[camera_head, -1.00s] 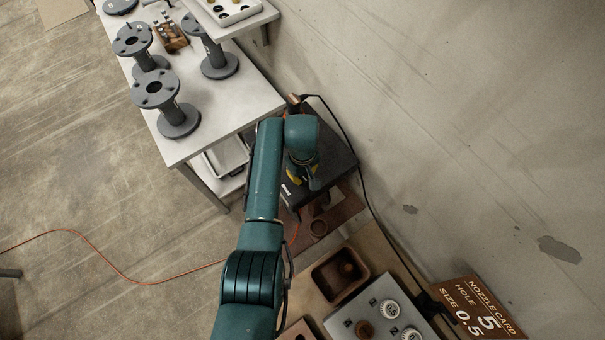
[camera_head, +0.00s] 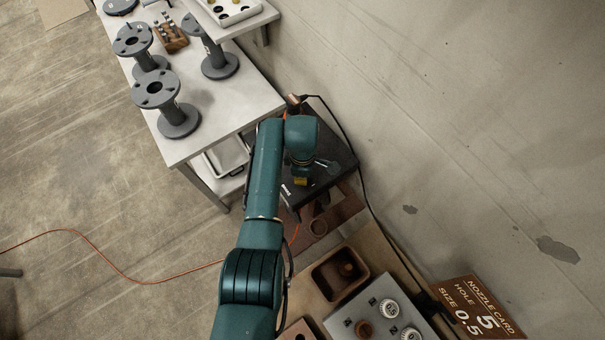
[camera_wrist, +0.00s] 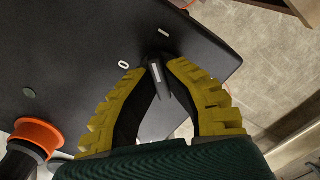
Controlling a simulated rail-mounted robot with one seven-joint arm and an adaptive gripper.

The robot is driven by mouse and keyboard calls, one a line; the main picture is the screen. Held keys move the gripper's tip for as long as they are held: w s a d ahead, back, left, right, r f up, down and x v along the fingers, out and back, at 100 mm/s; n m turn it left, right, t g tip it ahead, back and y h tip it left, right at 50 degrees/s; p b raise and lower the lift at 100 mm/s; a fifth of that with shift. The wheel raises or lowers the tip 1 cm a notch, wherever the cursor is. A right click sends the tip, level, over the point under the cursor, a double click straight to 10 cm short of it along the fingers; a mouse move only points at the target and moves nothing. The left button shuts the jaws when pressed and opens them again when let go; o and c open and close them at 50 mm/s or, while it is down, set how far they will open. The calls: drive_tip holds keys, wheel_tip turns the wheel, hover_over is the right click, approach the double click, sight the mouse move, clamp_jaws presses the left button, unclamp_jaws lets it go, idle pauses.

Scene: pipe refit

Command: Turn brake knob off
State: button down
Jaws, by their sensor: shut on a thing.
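The brake knob (camera_wrist: 157,78) is a dark lever-shaped knob with a pale line, on a black panel (camera_wrist: 75,40) in the wrist view. The panel has a white "0" mark (camera_wrist: 123,65) to the knob's left and a white "I" mark (camera_wrist: 164,33) above it. My gripper (camera_wrist: 155,72) has yellow ridged fingers and is shut on the knob, one finger on each side. In the head view my gripper (camera_head: 301,181) shows as a bit of yellow over the black unit (camera_head: 342,150); the knob is hidden by my arm.
An orange-ringed part (camera_wrist: 38,133) and a green round spot (camera_wrist: 29,92) are left of my gripper. A pale table (camera_head: 200,138) with grey flanged spools (camera_head: 160,90) stands at left. A black cable (camera_head: 362,185) runs along the wall. A knob panel (camera_head: 378,310) stands below right.

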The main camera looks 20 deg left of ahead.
drive_tip(key=n, duration=0.4)
drive_tip(key=shift+s+f+n, duration=0.1)
drive_tip(key=shift+f+n, duration=0.05)
drive_tip(key=shift+n, duration=2.15)
drive_tip(key=c, duration=1.1)
unclamp_jaws()
wheel_tip(320, 180, up, 12)
